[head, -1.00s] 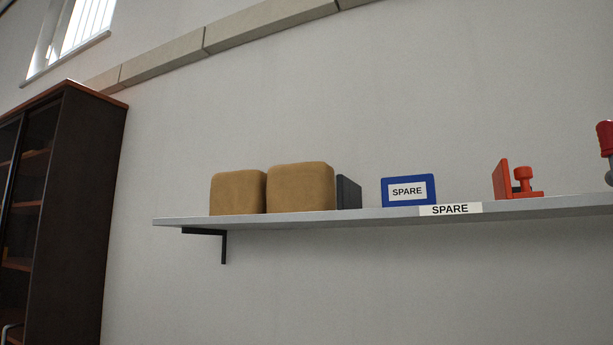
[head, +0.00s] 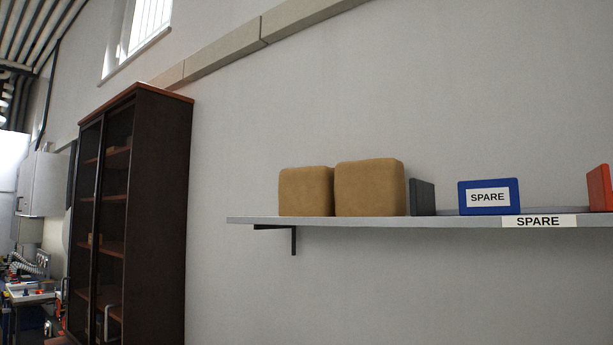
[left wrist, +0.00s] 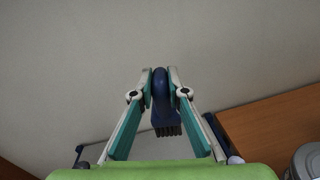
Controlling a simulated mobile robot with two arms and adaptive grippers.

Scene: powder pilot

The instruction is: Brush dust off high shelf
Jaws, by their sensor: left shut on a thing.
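The high shelf (head: 380,223) is a grey board on the wall in the head view, held by a black bracket at its left end. Two tan blocks (head: 306,191), a dark upright plate (head: 422,197), a blue SPARE box (head: 489,196) and a red object (head: 599,188) stand on it. Dust on it cannot be made out from this low angle. In the left wrist view my left gripper (left wrist: 160,84) is shut on the dark blue handle of a brush (left wrist: 167,112), whose dark bristles show below the fingers. My right gripper is in no view.
A dark cabinet (head: 150,210) with glass doors stands left of the shelf. A cluttered bench (head: 30,290) is at the far left. In the left wrist view a brown wooden surface (left wrist: 270,125) and a grey round container (left wrist: 305,160) are at the right.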

